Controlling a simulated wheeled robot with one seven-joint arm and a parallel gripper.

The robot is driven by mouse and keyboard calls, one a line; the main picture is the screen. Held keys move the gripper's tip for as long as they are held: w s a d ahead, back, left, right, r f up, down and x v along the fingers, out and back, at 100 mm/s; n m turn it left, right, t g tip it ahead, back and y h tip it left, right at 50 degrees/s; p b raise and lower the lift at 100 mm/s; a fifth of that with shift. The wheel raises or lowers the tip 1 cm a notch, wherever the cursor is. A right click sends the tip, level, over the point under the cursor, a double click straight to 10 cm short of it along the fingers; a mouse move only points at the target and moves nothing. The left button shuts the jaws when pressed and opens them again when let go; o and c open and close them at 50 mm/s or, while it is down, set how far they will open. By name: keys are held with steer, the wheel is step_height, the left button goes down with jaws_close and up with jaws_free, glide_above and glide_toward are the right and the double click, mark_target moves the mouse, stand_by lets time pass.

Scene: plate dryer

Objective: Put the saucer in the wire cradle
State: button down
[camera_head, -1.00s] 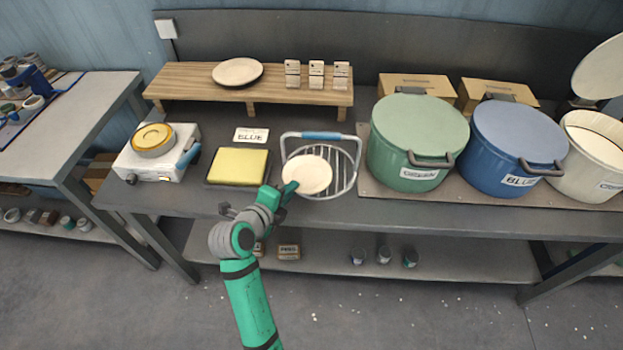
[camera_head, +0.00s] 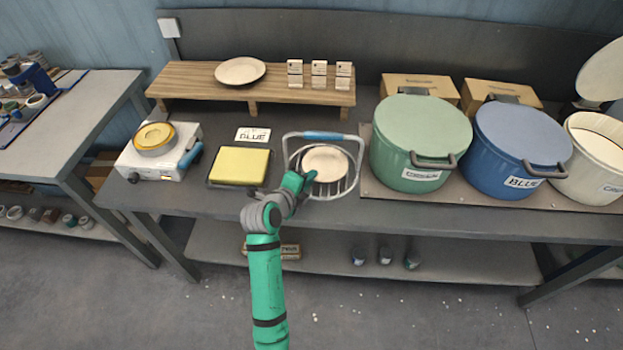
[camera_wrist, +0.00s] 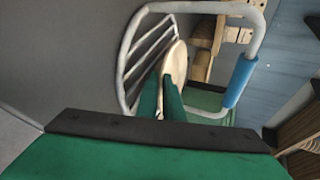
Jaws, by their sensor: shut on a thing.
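The cream saucer (camera_head: 326,161) is at the wire cradle (camera_head: 350,180), inside its round rim in the head view. My gripper (camera_head: 309,178) is shut on the saucer's near left edge. In the wrist view the fingers (camera_wrist: 162,100) reach to the saucer (camera_wrist: 176,64), which shows nearly edge-on beside the cradle's wire bars (camera_wrist: 145,50). The cradle has a raised handle with a blue grip (camera_head: 323,135), seen also in the wrist view (camera_wrist: 240,82). I cannot tell whether the saucer touches the wires.
A yellow pad (camera_head: 239,166) lies left of the cradle. A green pot (camera_head: 420,145) stands close on its right, with a blue pot (camera_head: 515,150) beyond. A wooden riser (camera_head: 200,85) behind holds another plate (camera_head: 240,71). The cradle's handle stands up behind the saucer.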

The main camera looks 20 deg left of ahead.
steer(key=c, duration=2.3)
jaws_free()
steer(key=shift+s+a+f, duration=0.1)
steer(key=shift+o, duration=0.6)
steer(key=shift+s+a, duration=0.3)
steer(key=shift+a, duration=0.2)
steer(key=shift+w+d, duration=0.1)
steer(key=shift+d, duration=0.15)
steer(key=v, duration=1)
steer(key=shift+d+r, duration=0.3)
steer(key=shift+d, duration=0.05)
steer(key=shift+s+r, duration=0.15)
steer(key=shift+s, duration=0.25)
steer(key=shift+s+a+r, duration=0.1)
steer(key=shift+s+a, duration=0.4)
steer(key=shift+s, duration=0.05)
steer(key=shift+w+d, duration=0.15)
steer(key=shift+d, duration=0.1)
